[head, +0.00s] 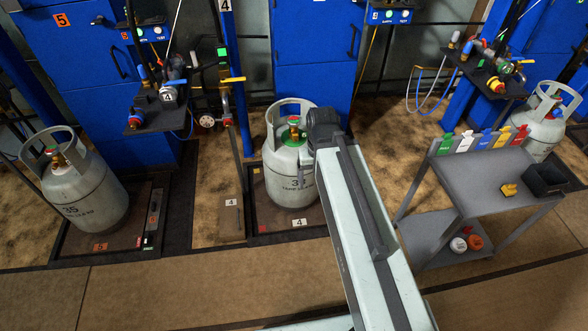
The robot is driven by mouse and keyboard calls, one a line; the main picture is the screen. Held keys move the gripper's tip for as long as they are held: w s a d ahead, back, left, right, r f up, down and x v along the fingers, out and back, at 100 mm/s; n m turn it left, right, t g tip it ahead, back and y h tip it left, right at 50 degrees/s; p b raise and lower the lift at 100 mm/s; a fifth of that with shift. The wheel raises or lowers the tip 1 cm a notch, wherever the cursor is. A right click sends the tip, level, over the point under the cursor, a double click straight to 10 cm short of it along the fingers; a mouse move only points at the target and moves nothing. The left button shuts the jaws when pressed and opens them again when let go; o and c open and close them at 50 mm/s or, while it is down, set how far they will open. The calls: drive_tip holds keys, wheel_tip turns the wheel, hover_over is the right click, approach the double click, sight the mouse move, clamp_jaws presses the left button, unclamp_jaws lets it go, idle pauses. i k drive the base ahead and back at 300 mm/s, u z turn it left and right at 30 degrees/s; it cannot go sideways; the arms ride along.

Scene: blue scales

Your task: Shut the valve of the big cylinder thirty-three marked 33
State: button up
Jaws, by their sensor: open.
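The big grey cylinder (282,180) stands upright on the scale platform marked 4. Its number is partly covered by my arm; only a 3 shows clearly. Its valve (293,134), with green and red parts, sits inside the open collar at the top. My gripper (318,128) is at the right side of the collar, close to the valve. It is open, with its fingers mostly hidden behind the dark end of my arm. I cannot tell whether it touches the collar or valve.
Another grey cylinder (90,200), marked 35, stands on scale 5 at left. A grey cart (480,185) with coloured tags and a black bin (547,179) stands at right. A black shelf with fittings (157,112) is at upper left. The front floor is mostly clear.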

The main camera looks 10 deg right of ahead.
sight(292, 121)
drive_tip(key=u, duration=2.7)
drive_tip(key=k, duration=0.8)
drive_tip(key=z, duration=0.95)
drive_tip(key=i, duration=1)
drive_tip(key=u, duration=0.05)
